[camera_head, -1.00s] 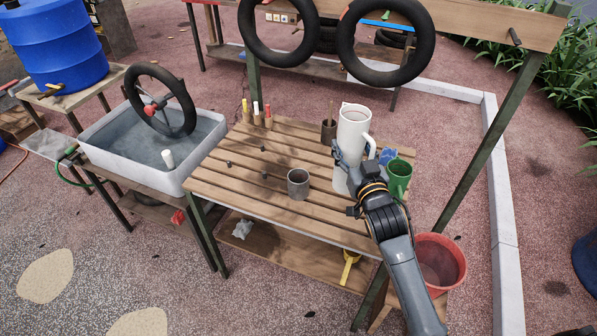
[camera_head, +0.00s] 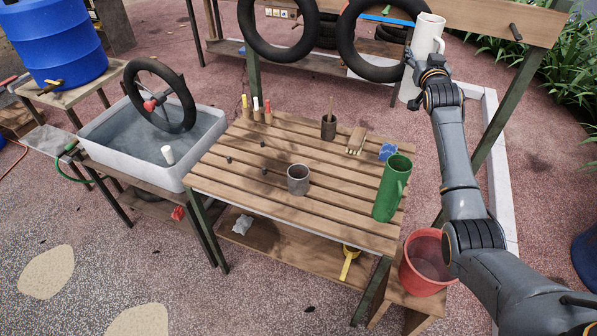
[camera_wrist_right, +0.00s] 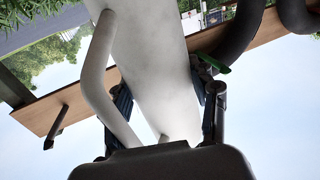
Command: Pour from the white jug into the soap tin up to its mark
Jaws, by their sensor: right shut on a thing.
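The white jug (camera_head: 429,36) is tall, with a handle on its right side, and is held up high at the right of the head view, above the table's back right. My right gripper (camera_head: 428,72) is shut around the jug's body. The right wrist view shows the jug (camera_wrist_right: 150,60) close up between the fingers (camera_wrist_right: 165,105), its handle on the left. The jug looks about upright. The soap tin, which I take to be the grey tin (camera_head: 298,180), stands on the slatted table near its front middle. Its mark cannot be made out. My left gripper is not in view.
Tyres (camera_head: 380,45) hang at the back. A water basin (camera_head: 120,160) is left. A red bucket (camera_head: 425,265) stands right.

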